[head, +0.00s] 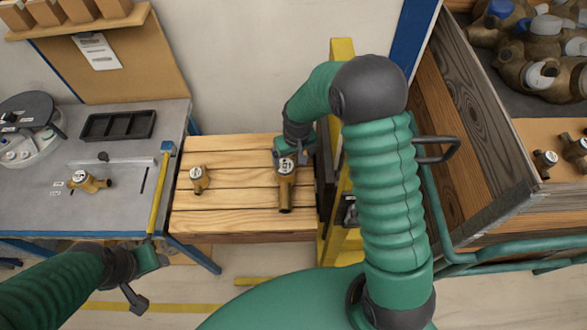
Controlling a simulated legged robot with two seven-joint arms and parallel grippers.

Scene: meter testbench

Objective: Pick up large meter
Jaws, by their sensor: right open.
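A large brass meter (286,188) with a light round top lies on the slatted wooden table, its long pipe end pointing toward me. My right gripper (290,157) is open, right at the meter's top end. The arm and gripper hide part of that end, and I cannot tell whether the fingers touch it. A smaller brass meter (199,179) sits apart to the left on the same table (235,206). My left gripper (146,279) is low at the left, fingers spread and empty, in front of the grey bench.
The grey bench (120,215) holds another brass meter (88,181), a black tray (117,125) and a round device (30,125). A yellow post (343,210) stands right of the wooden table. A wooden crate (470,100) at the right holds several meters.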

